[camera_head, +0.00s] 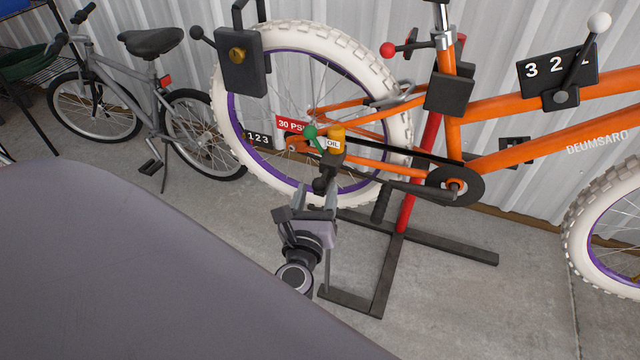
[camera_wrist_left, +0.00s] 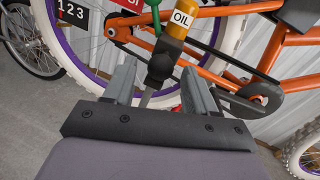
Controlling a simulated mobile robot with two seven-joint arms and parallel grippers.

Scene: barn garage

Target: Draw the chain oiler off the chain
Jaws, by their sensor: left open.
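The chain oiler (camera_head: 336,139) has an amber bottle labelled OIL above a black body and sits at the rear of the orange bike's chain (camera_head: 405,152). In the left wrist view the oiler (camera_wrist_left: 182,20) is at the top centre; its black lower body is just beyond and between the fingertips. The chain (camera_wrist_left: 228,61) runs to the right there. My left gripper (camera_head: 318,200) is below the oiler in the head view. It is open, with its fingers (camera_wrist_left: 160,84) apart on either side of the oiler's lower end. I cannot tell whether they touch it. My right gripper is not in view.
The orange bike (camera_head: 550,150) hangs on a red and black stand (camera_head: 408,190). Its white rear tyre (camera_head: 226,150) and black crank (camera_head: 420,190) are close to the gripper. A green-knobbed lever (camera_head: 309,132) is beside the oiler. A grey bike (camera_head: 150,95) stands behind, left.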

